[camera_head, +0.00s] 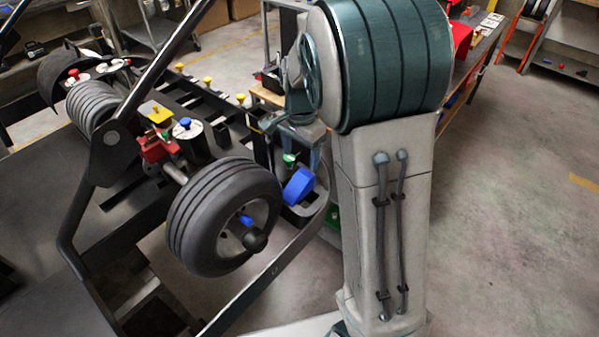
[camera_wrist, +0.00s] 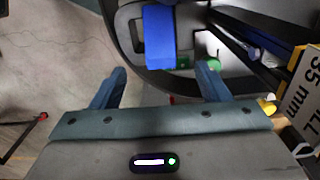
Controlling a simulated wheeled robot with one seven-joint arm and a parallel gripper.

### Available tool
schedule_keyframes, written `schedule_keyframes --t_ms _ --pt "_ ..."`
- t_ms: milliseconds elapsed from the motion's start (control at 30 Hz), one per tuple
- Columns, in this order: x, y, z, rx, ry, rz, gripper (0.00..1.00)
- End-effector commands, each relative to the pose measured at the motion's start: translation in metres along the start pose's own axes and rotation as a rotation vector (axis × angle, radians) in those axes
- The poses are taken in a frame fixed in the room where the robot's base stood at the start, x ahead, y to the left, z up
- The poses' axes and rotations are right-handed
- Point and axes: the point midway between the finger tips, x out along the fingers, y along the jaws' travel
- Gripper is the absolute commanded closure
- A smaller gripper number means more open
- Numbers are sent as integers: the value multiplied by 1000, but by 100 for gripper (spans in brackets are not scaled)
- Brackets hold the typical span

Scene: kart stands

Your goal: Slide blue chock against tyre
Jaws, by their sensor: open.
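The blue chock (camera_head: 299,186) sits in a dark holder (camera_head: 297,217) just right of the front tyre (camera_head: 225,215), with a small gap between them. In the wrist view the blue chock (camera_wrist: 158,40) lies beyond the fingertips, roughly centred between them. My gripper (camera_wrist: 160,82) is open and empty, its two blue-grey fingers spread on either side of the chock's line and apart from it. In the head view my gripper is partly hidden by my own arm. I cannot tell the tyre for certain in the wrist view.
A green knob (camera_wrist: 214,64) is beside the chock. A red clamp (camera_head: 157,146), yellow knob (camera_head: 160,115) and blue-topped canister (camera_head: 188,134) are on the kart behind the tyre. A label plate (camera_wrist: 300,95) is at the wrist view's right edge. Floor at right is clear.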

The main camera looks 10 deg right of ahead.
Motion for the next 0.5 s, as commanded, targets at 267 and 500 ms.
schedule_keyframes --t_ms 267,500 --pt "56 1 0 0 -3 4 31" --pt "89 0 0 0 -2 1 31"
